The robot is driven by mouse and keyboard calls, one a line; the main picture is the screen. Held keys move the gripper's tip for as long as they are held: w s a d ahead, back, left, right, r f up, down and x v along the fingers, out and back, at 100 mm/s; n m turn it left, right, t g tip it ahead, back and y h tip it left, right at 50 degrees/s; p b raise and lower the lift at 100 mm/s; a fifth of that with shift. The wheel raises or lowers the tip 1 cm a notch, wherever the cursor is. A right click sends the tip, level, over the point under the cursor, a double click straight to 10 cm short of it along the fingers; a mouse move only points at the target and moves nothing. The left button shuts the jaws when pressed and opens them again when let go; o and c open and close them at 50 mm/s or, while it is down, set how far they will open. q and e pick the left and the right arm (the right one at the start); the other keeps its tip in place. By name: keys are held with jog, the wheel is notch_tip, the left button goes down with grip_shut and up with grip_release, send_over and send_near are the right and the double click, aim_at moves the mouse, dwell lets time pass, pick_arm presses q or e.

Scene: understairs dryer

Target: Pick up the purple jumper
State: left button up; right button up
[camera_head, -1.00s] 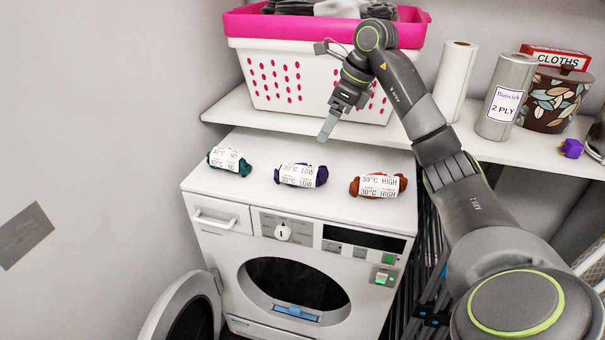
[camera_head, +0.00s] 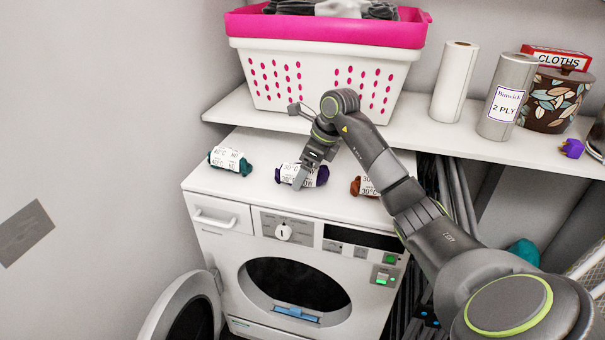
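The purple jumper (camera_head: 322,176) lies rolled on top of the white dryer, in the middle of a row of three, with a white label around it. My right gripper (camera_head: 300,181) is at it, pointing down, and covers its middle and part of its label. Only one finger shows clearly, so I cannot tell how far the gripper is open or whether it touches the jumper. My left gripper is not in view.
A teal rolled garment (camera_head: 245,167) lies left of the jumper and an orange one (camera_head: 357,187) right, partly behind my arm. The dryer's door (camera_head: 160,310) is open.

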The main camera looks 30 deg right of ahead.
jog(key=shift+w+a+f, duration=0.1)
jog(key=shift+f, duration=0.25)
jog(key=shift+c, duration=0.4)
jog(key=c, duration=1.1)
jog(key=shift+o, duration=0.2)
jog(key=shift+r, duration=0.1)
